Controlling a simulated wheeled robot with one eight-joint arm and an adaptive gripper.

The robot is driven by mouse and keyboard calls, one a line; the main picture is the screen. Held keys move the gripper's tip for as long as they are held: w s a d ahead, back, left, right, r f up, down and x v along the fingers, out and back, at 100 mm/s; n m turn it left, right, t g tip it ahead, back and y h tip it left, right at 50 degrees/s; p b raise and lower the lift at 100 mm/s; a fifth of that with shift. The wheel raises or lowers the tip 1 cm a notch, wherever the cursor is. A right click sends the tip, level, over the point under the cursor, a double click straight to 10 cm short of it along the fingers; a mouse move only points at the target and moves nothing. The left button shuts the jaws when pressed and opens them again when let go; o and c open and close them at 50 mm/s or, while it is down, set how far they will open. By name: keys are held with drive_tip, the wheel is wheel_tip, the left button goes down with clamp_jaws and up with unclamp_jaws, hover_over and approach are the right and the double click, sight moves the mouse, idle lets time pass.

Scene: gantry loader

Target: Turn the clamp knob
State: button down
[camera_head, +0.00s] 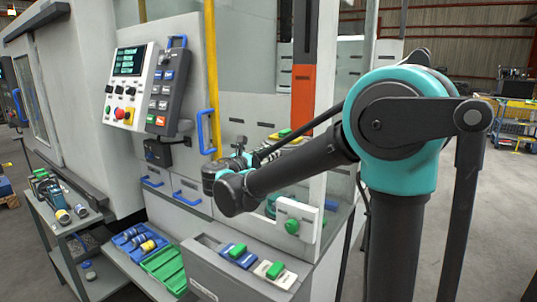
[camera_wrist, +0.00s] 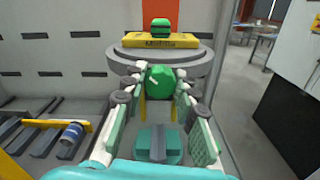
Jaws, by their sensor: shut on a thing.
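The green clamp knob (camera_wrist: 160,82) is in the upper middle of the wrist view, in front of a round grey base (camera_wrist: 194,66). My gripper (camera_wrist: 161,90) is shut on it, with one finger on each side. The knob's far side is hidden. In the head view my arm reaches into the machine opening, and the knob and fingertips are too small or covered to make out there.
A yellow plate (camera_wrist: 132,40) with a green block (camera_wrist: 160,28) sits on the round base, above the knob. A yellow-handled rack (camera_wrist: 45,125) lies at the left. The control panel (camera_head: 133,85) and yellow rail (camera_head: 212,80) stand left of my arm; an orange post (camera_head: 303,75) stands behind.

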drive_tip(key=shift+m, duration=0.3)
drive_tip(key=m, duration=0.3)
drive_tip(key=shift+m, duration=0.4)
drive_tip(key=m, duration=0.9)
drive_tip(key=shift+m, duration=2.2)
drive_tip(key=c, duration=1.2)
unclamp_jaws()
drive_tip(key=shift+s+a, duration=0.1)
